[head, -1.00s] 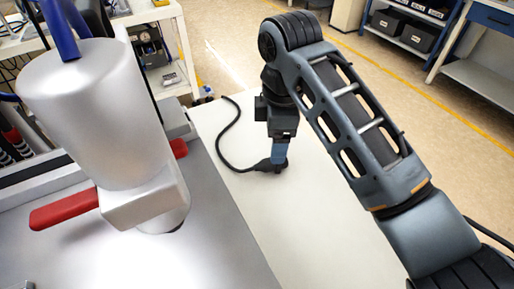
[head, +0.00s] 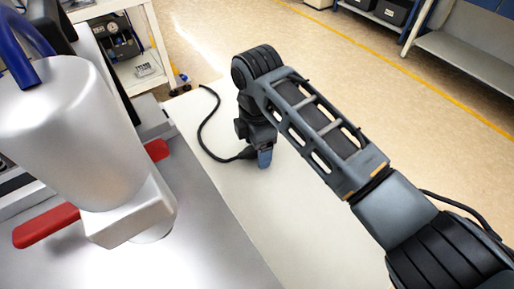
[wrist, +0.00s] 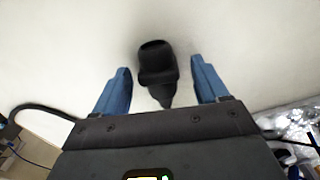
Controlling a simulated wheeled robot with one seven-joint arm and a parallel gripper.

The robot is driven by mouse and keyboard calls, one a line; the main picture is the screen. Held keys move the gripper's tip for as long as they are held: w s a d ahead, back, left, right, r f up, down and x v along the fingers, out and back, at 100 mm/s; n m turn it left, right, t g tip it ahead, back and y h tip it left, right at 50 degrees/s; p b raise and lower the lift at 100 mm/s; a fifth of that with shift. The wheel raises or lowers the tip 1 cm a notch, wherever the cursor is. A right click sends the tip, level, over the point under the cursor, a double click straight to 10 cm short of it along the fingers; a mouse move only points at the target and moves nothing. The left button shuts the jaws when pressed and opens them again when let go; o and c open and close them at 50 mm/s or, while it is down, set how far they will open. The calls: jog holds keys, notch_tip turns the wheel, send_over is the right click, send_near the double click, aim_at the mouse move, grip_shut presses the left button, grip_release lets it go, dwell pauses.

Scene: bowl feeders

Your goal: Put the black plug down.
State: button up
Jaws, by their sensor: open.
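The black plug (wrist: 156,65) lies on the white table top (head: 219,184), between the two blue fingers of my open gripper (wrist: 161,82) in the wrist view. There is a clear gap between the plug and each finger. In the head view my gripper (head: 264,160) points down at the table, and its fingers hide most of the plug. The plug's black cable (head: 206,133) curves away to the left and back over the white surface. Part of the cable also shows at the left of the wrist view (wrist: 45,108).
A large silver cylindrical machine part (head: 75,130) with red handles (head: 47,226) stands at the left above a metal plate (head: 200,235). A cart (head: 130,55) stands behind it. The white table is clear in front of my gripper. Shelves stand at the back right.

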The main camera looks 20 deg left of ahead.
jog(key=shift+c, duration=0.3)
jog(key=c, duration=1.2)
jog(key=shift+o, duration=0.2)
jog(key=shift+r, duration=0.15)
